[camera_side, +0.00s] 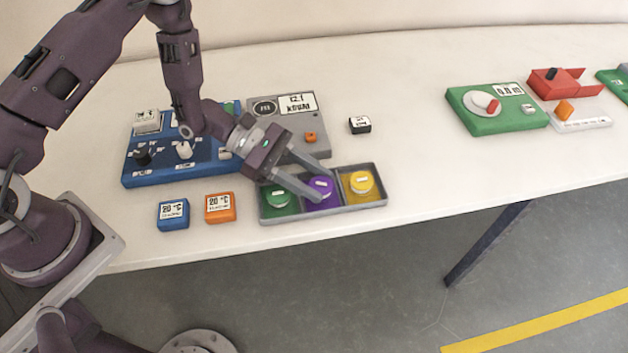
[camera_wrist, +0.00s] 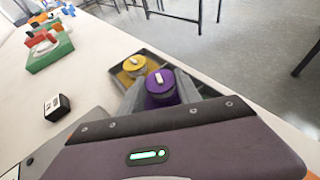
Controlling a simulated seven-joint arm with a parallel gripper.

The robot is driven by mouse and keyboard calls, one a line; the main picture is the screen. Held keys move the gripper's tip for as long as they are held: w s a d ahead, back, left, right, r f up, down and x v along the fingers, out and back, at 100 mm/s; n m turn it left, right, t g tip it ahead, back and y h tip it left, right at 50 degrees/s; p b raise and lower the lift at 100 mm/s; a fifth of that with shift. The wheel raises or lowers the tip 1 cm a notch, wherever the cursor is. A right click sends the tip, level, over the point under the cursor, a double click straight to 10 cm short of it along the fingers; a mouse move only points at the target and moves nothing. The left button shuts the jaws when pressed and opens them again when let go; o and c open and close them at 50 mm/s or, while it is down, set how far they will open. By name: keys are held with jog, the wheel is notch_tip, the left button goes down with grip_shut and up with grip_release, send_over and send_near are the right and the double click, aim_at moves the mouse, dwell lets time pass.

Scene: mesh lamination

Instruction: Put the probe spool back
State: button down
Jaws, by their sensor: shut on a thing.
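A grey tray (camera_side: 350,207) with three compartments lies near the front edge of the table. A purple spool (camera_side: 320,187) with a white tab is at the middle compartment. My gripper (camera_side: 320,189) reaches down from the upper left and is shut on the purple spool, which also shows between the fingers in the wrist view (camera_wrist: 160,84). I cannot tell whether the spool touches the compartment floor. A green spool (camera_side: 281,202) sits in the left compartment and a yellow spool (camera_side: 361,183) in the right one. The wrist view shows the yellow spool (camera_wrist: 135,65) beyond the purple one.
Blue (camera_side: 173,215) and orange (camera_side: 220,208) blocks stand left of the tray. A blue panel (camera_side: 140,172) and a grey meter (camera_side: 290,130) lie behind. A small black-and-white block (camera_side: 360,125) stands behind the tray. A green device (camera_side: 490,110) is farther right; the table between is clear.

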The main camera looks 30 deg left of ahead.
jog(key=shift+f, duration=0.25)
jog(key=c, duration=0.8)
grip_release()
jog(key=shift+f, duration=0.1)
jog(key=shift+c, duration=0.2)
jog(key=v, duration=1.2)
jog(key=s+d+r+m+g+y, duration=0.2)
jog(key=s+r+m+y, duration=0.1)
jog(key=s+r+m, duration=0.4)
jog(key=s+d+r+m+g+y, duration=0.15)
jog(key=s+r+m, duration=0.35)
jog(key=r, duration=0.5)
jog(key=s+a+r+m+t+y, duration=0.6)
jog(key=s+a+m+y, duration=0.2)
jog(key=a, duration=0.1)
jog(key=shift+y, duration=0.35)
